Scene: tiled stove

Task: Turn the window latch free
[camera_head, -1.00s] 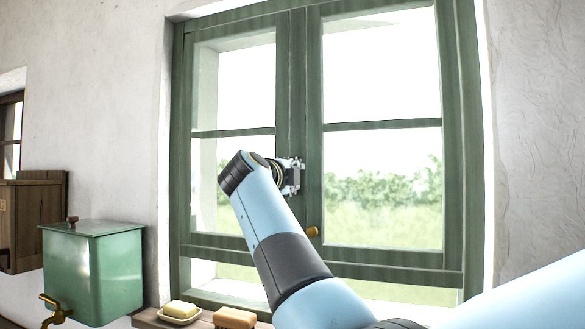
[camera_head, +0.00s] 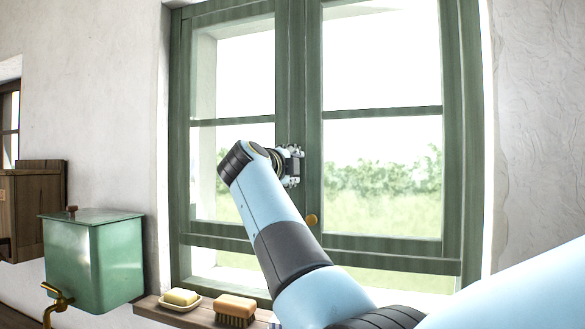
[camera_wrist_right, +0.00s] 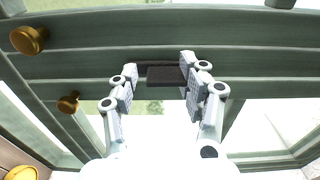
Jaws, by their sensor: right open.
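The green double window (camera_head: 296,60) is closed in the head view. My right gripper (camera_head: 291,165) is at its middle stile, above a brass knob (camera_head: 312,220). In the right wrist view, my right gripper (camera_wrist_right: 159,70) is open, its two fingers spread apart. A dark block with a dark bar, seemingly the latch (camera_wrist_right: 167,76), shows between the fingertips against the green frame. I cannot tell whether the fingers touch it. In the head view my right wrist and gripper hide the latch. My left gripper is not in view.
The wrist view shows brass knobs (camera_wrist_right: 28,40) on the left. Below the window, a sill shelf (camera_head: 150,309) holds a soap dish (camera_head: 180,300) and a brush (camera_head: 235,311). A green tank with a tap (camera_head: 95,260) hangs at left.

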